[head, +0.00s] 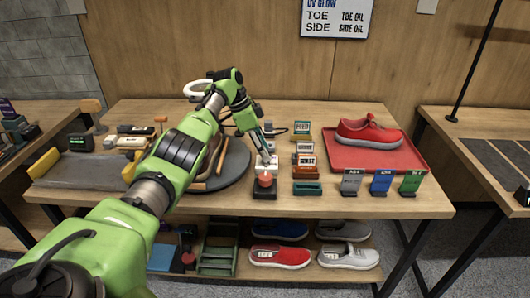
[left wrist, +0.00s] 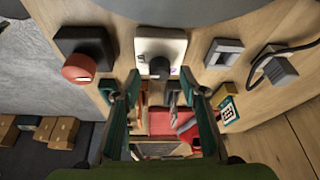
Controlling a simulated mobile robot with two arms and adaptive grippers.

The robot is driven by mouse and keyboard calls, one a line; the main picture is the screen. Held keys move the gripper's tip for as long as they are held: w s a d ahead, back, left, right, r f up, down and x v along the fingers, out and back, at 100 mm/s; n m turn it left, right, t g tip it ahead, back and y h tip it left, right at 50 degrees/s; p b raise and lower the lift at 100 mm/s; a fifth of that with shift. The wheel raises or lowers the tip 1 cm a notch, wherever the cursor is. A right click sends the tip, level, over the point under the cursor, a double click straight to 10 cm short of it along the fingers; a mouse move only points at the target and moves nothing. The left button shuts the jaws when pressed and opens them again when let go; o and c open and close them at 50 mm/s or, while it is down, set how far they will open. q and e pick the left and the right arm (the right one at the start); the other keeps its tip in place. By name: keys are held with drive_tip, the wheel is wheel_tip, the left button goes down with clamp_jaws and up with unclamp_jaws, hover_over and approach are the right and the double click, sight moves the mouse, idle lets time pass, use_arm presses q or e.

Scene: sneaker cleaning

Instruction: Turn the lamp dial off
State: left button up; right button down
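The dial is a black knob (left wrist: 160,66) on a white plate (left wrist: 175,45) at the top middle of the left wrist view. In the head view the white plate (head: 262,168) shows partly behind my left gripper (head: 264,157), at the table's front middle. In the left wrist view my left gripper (left wrist: 168,100) is open, with its two fingers apart and nothing held between them. The knob appears just beyond the fingertips, between their lines; I cannot tell if they touch it. My right gripper is in neither view.
A red button (left wrist: 80,67) on a black base stands beside the dial plate; it also shows in the head view (head: 264,181). A grey switch (left wrist: 224,52) and a plug with a black cable (left wrist: 278,70) are on the other side. A red sneaker (head: 368,132) sits on a red tray (head: 372,161).

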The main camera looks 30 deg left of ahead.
use_arm(q)
drive_tip(key=v, duration=1)
drive_tip(key=shift+r, duration=0.15)
